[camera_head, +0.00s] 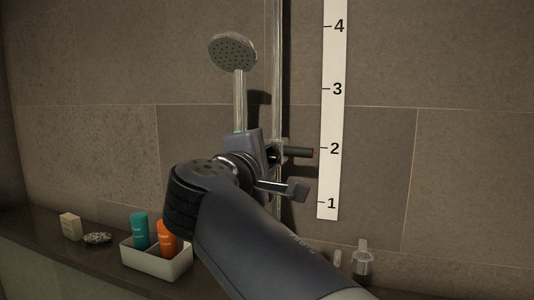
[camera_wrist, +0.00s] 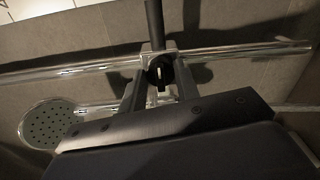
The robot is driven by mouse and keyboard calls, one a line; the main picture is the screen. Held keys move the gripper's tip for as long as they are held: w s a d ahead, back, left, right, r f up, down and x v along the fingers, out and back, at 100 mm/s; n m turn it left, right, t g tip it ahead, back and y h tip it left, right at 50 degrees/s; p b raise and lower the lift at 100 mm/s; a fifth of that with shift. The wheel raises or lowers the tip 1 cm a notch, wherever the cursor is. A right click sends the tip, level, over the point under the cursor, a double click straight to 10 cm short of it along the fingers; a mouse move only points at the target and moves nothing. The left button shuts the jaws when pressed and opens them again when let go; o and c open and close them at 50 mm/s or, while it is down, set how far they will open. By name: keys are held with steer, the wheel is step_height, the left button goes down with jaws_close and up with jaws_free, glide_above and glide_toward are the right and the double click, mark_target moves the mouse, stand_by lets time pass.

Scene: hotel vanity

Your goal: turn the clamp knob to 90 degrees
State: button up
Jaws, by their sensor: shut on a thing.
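The clamp knob (camera_wrist: 155,79) is round and black with a short white mark, seen in the wrist view in front of the chrome rail (camera_wrist: 80,68). The mark runs roughly upright in that picture, across the rail's line. My gripper (camera_wrist: 159,82) is shut on the knob, one finger on each side of it. In the head view my gripper (camera_head: 268,153) is at the rail, and my wrist and arm hide most of the clamp and knob.
The shower head (camera_head: 233,53) hangs up left of the rail (camera_head: 276,60). A white numbered scale (camera_head: 333,110) is on the wall at right. On the ledge are a white tray (camera_head: 158,266) with teal and orange bottles, a small box (camera_head: 71,226) and a clear bottle (camera_head: 362,262).

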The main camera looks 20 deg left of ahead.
steer(key=shift+r, duration=0.35)
steer(key=o, duration=0.7)
steer(key=shift+a, duration=0.1)
steer(key=shift+c, duration=0.2)
steer(key=o, duration=0.3)
steer(key=shift+f, duration=0.2)
steer(key=s+b, duration=0.1)
steer(key=s, duration=1)
steer(key=shift+a, duration=0.4)
steer(key=shift+w, duration=0.15)
steer(key=w+p, duration=0.1)
steer(key=w, duration=0.9)
steer(key=shift+w+d, duration=0.35)
steer(key=shift+d, duration=0.05)
steer(key=shift+f, duration=0.1)
